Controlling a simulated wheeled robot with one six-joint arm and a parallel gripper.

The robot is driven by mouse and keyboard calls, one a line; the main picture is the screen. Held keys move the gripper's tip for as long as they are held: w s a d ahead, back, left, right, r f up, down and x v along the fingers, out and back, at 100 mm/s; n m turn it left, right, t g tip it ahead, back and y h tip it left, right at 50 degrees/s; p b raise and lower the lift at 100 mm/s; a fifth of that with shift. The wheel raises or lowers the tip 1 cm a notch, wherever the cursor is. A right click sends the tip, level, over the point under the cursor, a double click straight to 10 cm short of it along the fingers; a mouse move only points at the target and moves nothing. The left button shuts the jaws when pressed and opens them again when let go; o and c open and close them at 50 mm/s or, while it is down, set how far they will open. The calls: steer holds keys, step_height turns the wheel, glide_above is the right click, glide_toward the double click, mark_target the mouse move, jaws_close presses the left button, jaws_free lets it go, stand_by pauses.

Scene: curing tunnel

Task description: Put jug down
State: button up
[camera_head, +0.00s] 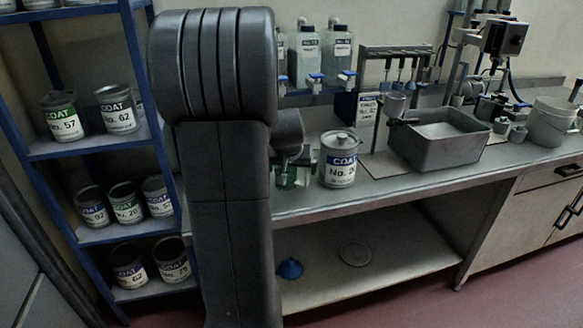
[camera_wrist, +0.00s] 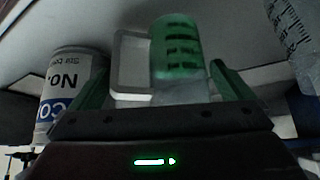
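The jug (camera_wrist: 176,50) is a clear vessel with green content or markings and a pale square handle (camera_wrist: 131,62) on its left in the wrist view. My gripper (camera_wrist: 160,75) has green fingers set wide apart, one on each side of the jug and handle, with a narrow gap showing at the right. In the head view, the jug (camera_head: 290,179) is low at the bench's front, left of the COAT can, partly hidden by my gripper (camera_head: 292,160) and arm. It appears upright at bench level; contact under its base is hard to see.
A white and blue COAT can (camera_head: 339,160) stands close to the jug's right on the grey bench (camera_head: 420,182). A grey basin (camera_head: 440,150) and a bucket (camera_head: 550,122) are farther right. A blue shelf rack (camera_head: 110,235) with several cans stands left.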

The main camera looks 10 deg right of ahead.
steer(key=shift+s+r, duration=0.1)
steer(key=shift+r, duration=0.35)
steer(key=p+v, duration=0.1)
steer(key=v, duration=1)
steer(key=shift+s+r, duration=0.2)
steer(key=shift+a+f, duration=0.1)
steer(key=shift+f, duration=0.05)
steer(key=b+x, duration=0.1)
steer(key=x, duration=1.1)
steer(key=shift+w+f, duration=0.1)
steer(key=shift+f, duration=0.1)
steer(key=shift+r, duration=1.25)
